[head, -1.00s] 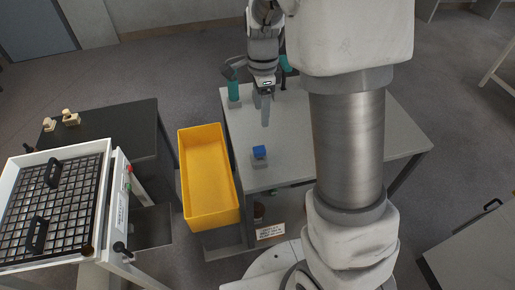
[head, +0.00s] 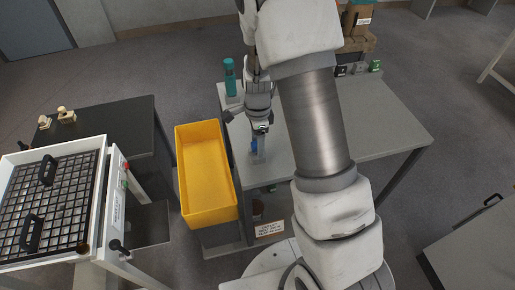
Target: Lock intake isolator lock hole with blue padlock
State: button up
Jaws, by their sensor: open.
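The blue padlock (head: 253,148) is at the left part of the grey table, mostly hidden by my gripper. It was seen on a small grey support a second ago. My gripper (head: 257,154) is open and points down right at the padlock, its fingers beside or around it; I cannot tell which. The intake isolator lock hole cannot be made out for certain in the head view.
A yellow bin (head: 206,178) stands left of the grey table (head: 385,125). A teal bottle (head: 229,78) stands at the table's back left. Small dark, grey and green blocks (head: 375,66) and cardboard boxes (head: 357,20) are at the back. A white grid-topped machine (head: 55,200) is at left.

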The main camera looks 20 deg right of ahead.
jog(key=shift+f, duration=0.5)
grip_shut()
jog(key=shift+r, duration=0.2)
jog(key=shift+r, duration=0.3)
jog(key=r, duration=0.3)
jog(key=shift+s+d+r+p, duration=0.1)
jog(key=shift+d+r+p, duration=0.2)
jog(key=shift+r, duration=0.05)
jog(key=s+d+r, duration=0.5)
jog(key=d+r, duration=0.1)
jog(key=d, duration=0.4)
jog(key=shift+r, duration=0.2)
